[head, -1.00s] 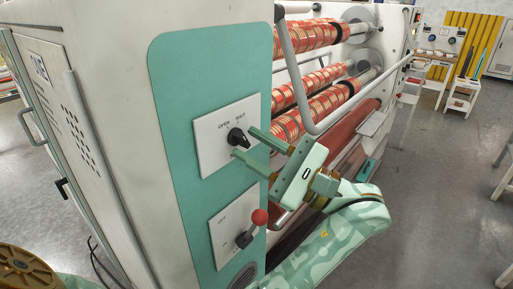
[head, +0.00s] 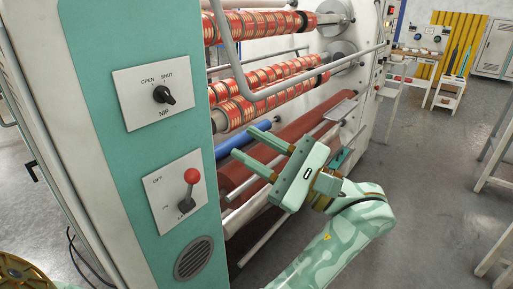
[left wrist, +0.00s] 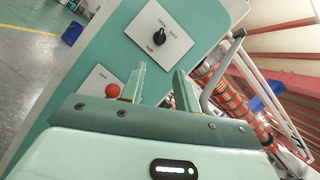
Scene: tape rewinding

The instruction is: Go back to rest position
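The gripper touches neither control.
The rewinding machine carries red-and-gold printed rolls (head: 270,80), a blue roller (head: 243,138) and a grey tubular guard bar (head: 300,85). Carts (head: 450,94) stand at the back right. Grey floor (head: 420,180) to the right is clear.

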